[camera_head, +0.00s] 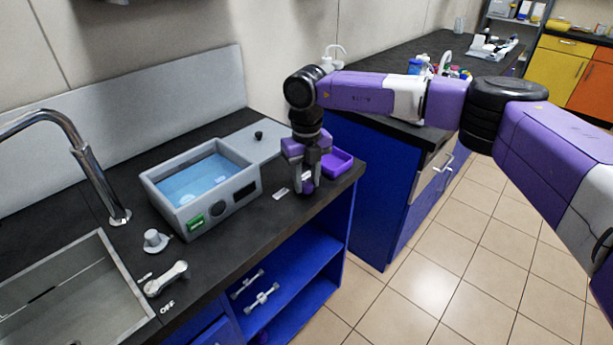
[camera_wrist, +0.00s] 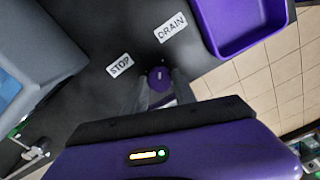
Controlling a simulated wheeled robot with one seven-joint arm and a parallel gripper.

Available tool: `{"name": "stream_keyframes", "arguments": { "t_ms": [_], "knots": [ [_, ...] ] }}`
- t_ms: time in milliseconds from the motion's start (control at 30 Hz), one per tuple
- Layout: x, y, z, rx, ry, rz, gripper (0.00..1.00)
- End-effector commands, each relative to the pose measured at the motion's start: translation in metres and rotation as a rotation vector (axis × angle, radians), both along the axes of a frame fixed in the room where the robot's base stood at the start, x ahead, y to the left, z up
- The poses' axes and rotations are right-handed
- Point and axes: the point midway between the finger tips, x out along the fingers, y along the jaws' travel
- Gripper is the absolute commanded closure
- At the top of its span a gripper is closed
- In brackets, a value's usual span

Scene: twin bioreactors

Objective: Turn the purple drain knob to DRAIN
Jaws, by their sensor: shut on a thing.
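The purple drain knob (camera_wrist: 159,78) stands on the dark counter between the fingers of my gripper (camera_wrist: 163,95) in the wrist view. In the head view my gripper (camera_head: 308,188) points down at the counter's front edge, shut on the knob (camera_head: 308,186), which shows as a small purple patch. A white DRAIN label (camera_wrist: 171,28) lies above and slightly right of the knob in the wrist view. A white STOP label (camera_wrist: 119,65) lies to its left. The fingers hide part of the knob, and I cannot tell which label it points at.
A grey water bath (camera_head: 205,185) with blue water stands left of my gripper. A purple tray (camera_head: 337,163) sits close on the right. A sink (camera_head: 75,285), a faucet (camera_head: 85,160) and a grey lever marked OFF (camera_head: 167,279) are at the left.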

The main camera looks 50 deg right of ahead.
Motion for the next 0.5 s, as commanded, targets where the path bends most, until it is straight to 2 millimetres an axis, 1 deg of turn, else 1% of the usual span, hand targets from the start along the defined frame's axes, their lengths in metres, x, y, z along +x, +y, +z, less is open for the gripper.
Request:
{"name": "stream_keyframes", "arguments": {
  "t_ms": [200, 500],
  "knots": [
    [0.0003, -0.0001, 0.0018, 0.000, -0.001, -0.131, 1.00],
    [0.0003, -0.0002, 0.0009, 0.000, -0.001, -0.220, 1.00]
  ]
}}
